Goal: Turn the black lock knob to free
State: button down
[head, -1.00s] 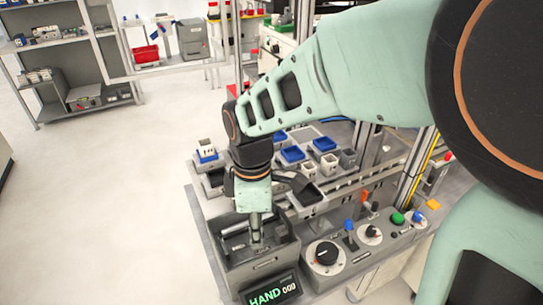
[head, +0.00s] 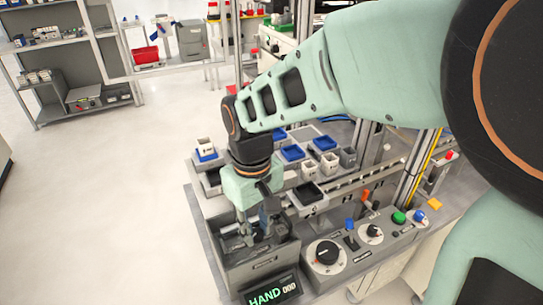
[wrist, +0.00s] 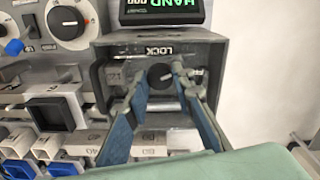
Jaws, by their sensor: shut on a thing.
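The black lock knob (wrist: 160,77) sits inside a grey open-topped box, under an upside-down LOCK label in the wrist view. It has a light pointer mark. My gripper (wrist: 159,75) has its two blue-padded fingers down on either side of the knob and is shut on it. In the head view my gripper (head: 256,236) reaches down into the grey box (head: 262,264). The knob is hidden there by the fingers and box walls.
A display (head: 270,297) reading HAND stands in front of the box. A large black dial (head: 326,253), a smaller dial (head: 372,233) and a green button (head: 398,218) lie to the right. Several blue and grey bins (head: 292,153) stand behind. Open floor lies left.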

aim_at(256, 233)
jog(key=m, duration=0.4)
jog(key=shift+m+b, duration=0.35)
jog(key=shift+m, duration=0.05)
dwell(0.4)
jog(key=c, duration=1.7)
grip_release()
jog(key=shift+o, duration=0.2)
notch_tip(256, 233, up, 8)
jog(key=shift+f, duration=0.15)
